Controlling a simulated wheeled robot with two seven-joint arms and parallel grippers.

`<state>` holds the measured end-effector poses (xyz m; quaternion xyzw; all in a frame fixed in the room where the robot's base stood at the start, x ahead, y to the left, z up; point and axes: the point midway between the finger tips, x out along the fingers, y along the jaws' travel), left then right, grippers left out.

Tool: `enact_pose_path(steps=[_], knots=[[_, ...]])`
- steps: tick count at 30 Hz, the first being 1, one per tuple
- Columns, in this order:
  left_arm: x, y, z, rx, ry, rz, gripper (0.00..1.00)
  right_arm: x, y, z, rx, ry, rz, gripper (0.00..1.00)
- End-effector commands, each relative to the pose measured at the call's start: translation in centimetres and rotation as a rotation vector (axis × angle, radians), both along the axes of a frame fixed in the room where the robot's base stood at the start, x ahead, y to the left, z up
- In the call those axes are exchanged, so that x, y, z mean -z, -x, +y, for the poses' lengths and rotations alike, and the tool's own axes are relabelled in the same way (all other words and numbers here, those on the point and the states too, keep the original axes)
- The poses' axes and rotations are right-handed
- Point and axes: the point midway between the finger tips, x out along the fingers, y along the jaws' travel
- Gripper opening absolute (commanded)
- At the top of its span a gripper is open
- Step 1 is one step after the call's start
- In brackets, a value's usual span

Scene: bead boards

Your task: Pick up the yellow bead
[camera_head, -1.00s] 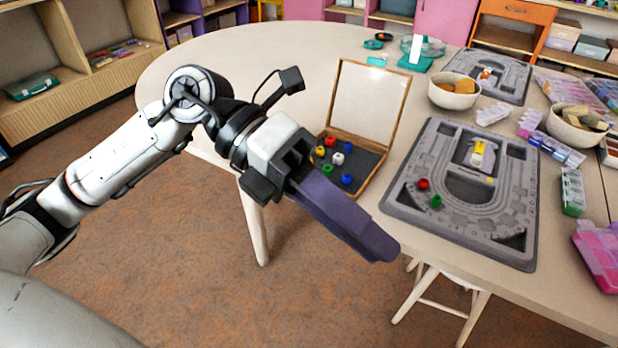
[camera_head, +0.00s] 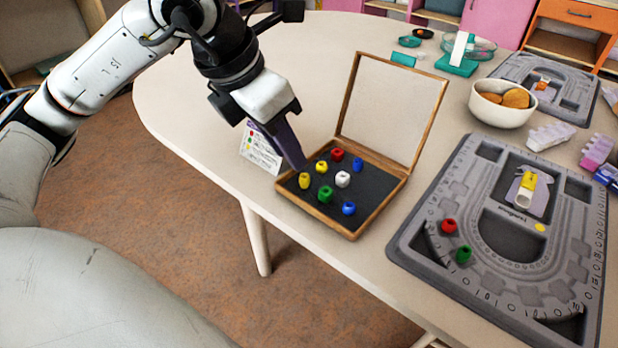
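Two yellow beads lie in the open wooden box. One yellow bead (camera_head: 304,181) is at the box's left edge, and the other yellow bead (camera_head: 322,166) is just behind it to the right. My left gripper (camera_head: 298,164) points down with its purple fingertips at the box's left edge, just behind the nearer yellow bead and apparently above it. The fingers overlap in this view, so I cannot tell whether they are open or whether they touch a bead. My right gripper is out of view.
Red (camera_head: 337,154), blue (camera_head: 349,208), green (camera_head: 325,194) and white beads (camera_head: 343,179) share the wooden box (camera_head: 353,234), whose lid stands up behind. A card (camera_head: 262,150) stands left of it. A grey bead board (camera_head: 420,245) with a red and a green bead lies right.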

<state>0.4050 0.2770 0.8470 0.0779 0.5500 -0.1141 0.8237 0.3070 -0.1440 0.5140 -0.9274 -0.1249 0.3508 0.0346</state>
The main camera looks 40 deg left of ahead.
Motion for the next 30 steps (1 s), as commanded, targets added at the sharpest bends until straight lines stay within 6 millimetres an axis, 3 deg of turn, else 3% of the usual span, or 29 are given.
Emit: enact_pose_path(steps=[15,24,28,30], knots=[[5.7,-1.9,-1.0,0.002,0.003,0.002,0.23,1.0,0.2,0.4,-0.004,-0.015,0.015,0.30],[6.0,-2.2,-1.0,0.002,0.003,0.000,0.23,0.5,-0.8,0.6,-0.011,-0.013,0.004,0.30],[6.0,-2.2,-1.0,0.001,0.003,0.000,0.01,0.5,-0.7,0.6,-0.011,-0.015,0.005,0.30],[6.0,-2.2,-1.0,0.001,0.003,0.000,0.00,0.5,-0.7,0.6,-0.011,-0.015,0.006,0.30]])
